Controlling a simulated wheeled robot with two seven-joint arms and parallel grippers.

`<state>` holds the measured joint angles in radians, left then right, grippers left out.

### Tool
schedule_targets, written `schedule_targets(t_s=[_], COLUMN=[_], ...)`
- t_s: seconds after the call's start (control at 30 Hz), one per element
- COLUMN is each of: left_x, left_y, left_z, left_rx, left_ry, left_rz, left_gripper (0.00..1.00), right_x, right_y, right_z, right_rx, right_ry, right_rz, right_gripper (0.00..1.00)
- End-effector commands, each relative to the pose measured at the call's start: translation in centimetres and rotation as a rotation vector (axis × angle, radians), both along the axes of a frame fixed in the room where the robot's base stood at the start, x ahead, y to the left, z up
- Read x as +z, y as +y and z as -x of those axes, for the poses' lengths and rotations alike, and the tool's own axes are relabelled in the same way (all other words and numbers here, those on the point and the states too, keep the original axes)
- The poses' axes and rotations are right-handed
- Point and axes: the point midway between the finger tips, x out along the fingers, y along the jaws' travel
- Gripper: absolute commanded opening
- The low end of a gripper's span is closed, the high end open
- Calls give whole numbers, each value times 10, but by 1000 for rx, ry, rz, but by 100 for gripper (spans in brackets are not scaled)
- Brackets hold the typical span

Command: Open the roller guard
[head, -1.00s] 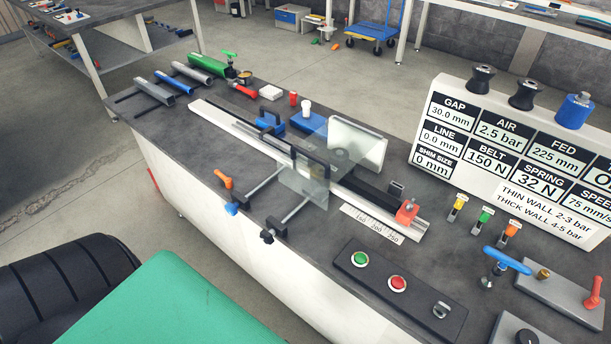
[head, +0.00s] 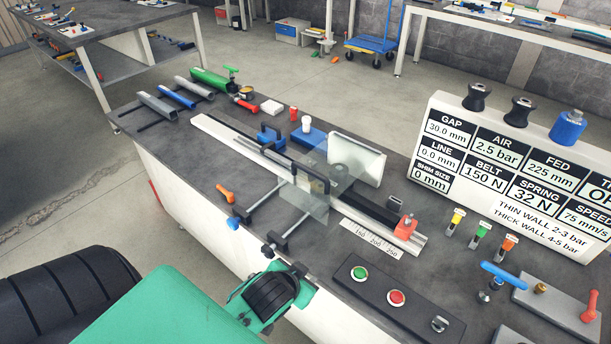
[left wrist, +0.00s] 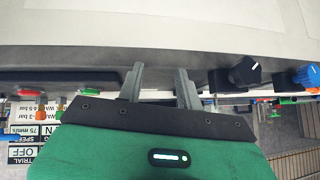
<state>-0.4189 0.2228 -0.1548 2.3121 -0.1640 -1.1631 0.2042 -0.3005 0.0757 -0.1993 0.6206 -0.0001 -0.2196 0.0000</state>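The roller guard (head: 312,198) is a clear panel with a dark handle (head: 318,182), in the middle of the bench in the head view. It hangs down in front of the strip track. My right gripper is in neither view.
A button panel (head: 365,297) with green and red buttons lies right of the guard. A white readout board (head: 510,170) stands behind it. Tubes (head: 196,88) lie at the bench's far left.

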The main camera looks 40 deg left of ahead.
Motion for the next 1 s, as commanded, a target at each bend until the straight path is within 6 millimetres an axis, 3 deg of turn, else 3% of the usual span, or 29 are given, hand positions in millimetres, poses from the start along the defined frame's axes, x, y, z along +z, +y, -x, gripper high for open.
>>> schedule_targets(t_s=[0.17, 0.3, 0.43, 0.6, 0.8, 0.9, 1.0], left_x=[65, 143, 206, 270, 302, 302, 294], left_y=[10, 8, -7, -37, -66, -68, -58], left_z=[-67, -121, -155, -174, -175, -174, -174], left_rx=[-6, -87, -247, -558, -1014, -1241, -1441], left_ry=[-328, -676, -952, -1204, -1273, -1200, -1057], left_rz=[-27, -31, -24, -15, -32, -59, -101], left_gripper=[36, 36, 36, 36, 36, 36, 36], right_x=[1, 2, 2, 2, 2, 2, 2], right_y=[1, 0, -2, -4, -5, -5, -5], right_z=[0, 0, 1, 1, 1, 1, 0], right_rx=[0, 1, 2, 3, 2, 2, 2], right_ry=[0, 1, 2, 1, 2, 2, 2], right_rz=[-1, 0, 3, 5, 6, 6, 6], right_gripper=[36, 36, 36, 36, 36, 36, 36])
